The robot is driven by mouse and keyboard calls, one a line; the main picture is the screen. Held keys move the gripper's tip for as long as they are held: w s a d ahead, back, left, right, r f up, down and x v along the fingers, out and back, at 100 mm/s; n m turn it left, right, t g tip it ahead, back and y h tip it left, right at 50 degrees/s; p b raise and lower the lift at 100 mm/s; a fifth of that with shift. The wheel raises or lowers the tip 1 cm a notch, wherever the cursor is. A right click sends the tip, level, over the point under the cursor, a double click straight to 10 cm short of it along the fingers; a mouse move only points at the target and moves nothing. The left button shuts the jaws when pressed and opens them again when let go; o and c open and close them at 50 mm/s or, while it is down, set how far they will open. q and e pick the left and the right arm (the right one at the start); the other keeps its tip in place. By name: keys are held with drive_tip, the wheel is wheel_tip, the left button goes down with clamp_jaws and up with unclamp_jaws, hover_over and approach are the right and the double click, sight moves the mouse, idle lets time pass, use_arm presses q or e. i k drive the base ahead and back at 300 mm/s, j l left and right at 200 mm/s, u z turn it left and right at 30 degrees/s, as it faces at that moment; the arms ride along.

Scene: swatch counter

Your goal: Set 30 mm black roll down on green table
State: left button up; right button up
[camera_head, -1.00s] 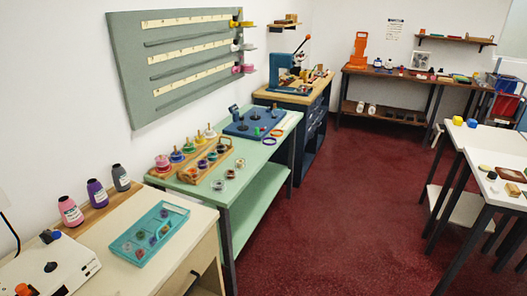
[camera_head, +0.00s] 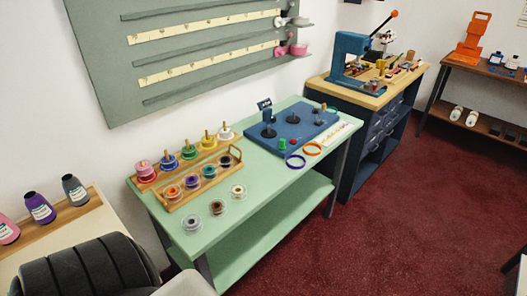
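The green table (camera_head: 262,178) stands in the middle of the view. A wooden rack (camera_head: 203,192) on its left part carries upright pegged spools at the back and several small rolls in front. The front roll at the rack's right end (camera_head: 225,161) looks black; its size cannot be read. A dark ribbed part at the bottom left seems to be my arm.
A blue board (camera_head: 292,132) with black knobs fills the table's back right, with purple (camera_head: 295,161) and orange rings (camera_head: 312,149) beside it. The table's front middle is bare. Thread cones (camera_head: 75,190) stand left. A wooden-topped blue bench (camera_head: 377,97) is beyond.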

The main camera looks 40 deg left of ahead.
sight(265, 177)
drive_tip(key=i+u, duration=0.15)
drive_tip(key=i, duration=0.4)
drive_tip(key=i+l+u, duration=0.1)
drive_tip(key=i, duration=0.45)
drive_tip(key=i+l+u, duration=0.15)
drive_tip(key=i, duration=0.4)
drive_tip(key=i+u, duration=0.2)
drive_tip(key=u, duration=0.2)
drive_tip(key=i+u, duration=0.15)
drive_tip(key=u, duration=0.2)
drive_tip(key=i+l+u, duration=0.15)
drive_tip(key=u, duration=0.25)
drive_tip(key=i+l+u, duration=0.15)
drive_tip(key=u, duration=0.2)
drive_tip(key=i+l+u, duration=0.1)
drive_tip(key=u, duration=0.3)
drive_tip(key=l+u, duration=0.1)
drive_tip(key=u, duration=0.35)
drive_tip(key=i+l+u, duration=0.1)
drive_tip(key=u, duration=0.3)
drive_tip(key=l+u, duration=0.25)
drive_tip(key=u, duration=0.2)
drive_tip(key=l+u, duration=0.2)
drive_tip(key=u, duration=0.2)
drive_tip(key=l+u, duration=0.55)
drive_tip(key=u, duration=0.2)
